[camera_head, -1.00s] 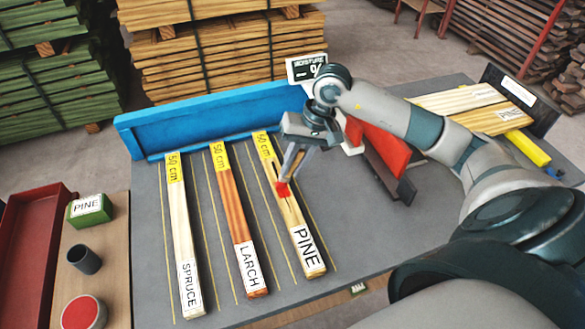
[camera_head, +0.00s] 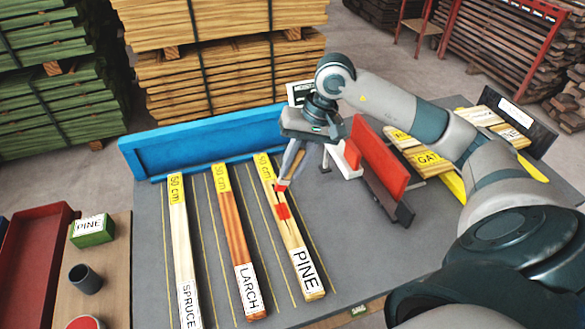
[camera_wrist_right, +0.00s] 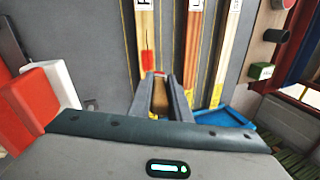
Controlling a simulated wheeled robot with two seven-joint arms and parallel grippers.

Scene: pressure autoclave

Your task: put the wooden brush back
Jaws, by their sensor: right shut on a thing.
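My right gripper (camera_head: 288,172) is shut on the wooden brush, over the upper half of the pine board (camera_head: 298,250). The brush's red tip (camera_head: 281,187) shows just below the fingers, and its brown wood shows between the fingers in the right wrist view (camera_wrist_right: 159,98). The brush appears raised off the board. A red mark (camera_head: 283,212) lies on the pine board, and it also shows in the right wrist view (camera_wrist_right: 148,62). A dark grey empty-looking cup (camera_head: 85,279) stands on the wooden side bench at the left. My left gripper is not in view.
Spruce (camera_head: 181,245) and larch (camera_head: 236,240) boards lie left of the pine board, by a blue stop rail (camera_head: 215,140). A red-topped pot (camera_head: 84,323) and green PINE box (camera_head: 92,230) are on the side bench. A red-and-white fixture (camera_head: 380,157) stands right of the gripper.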

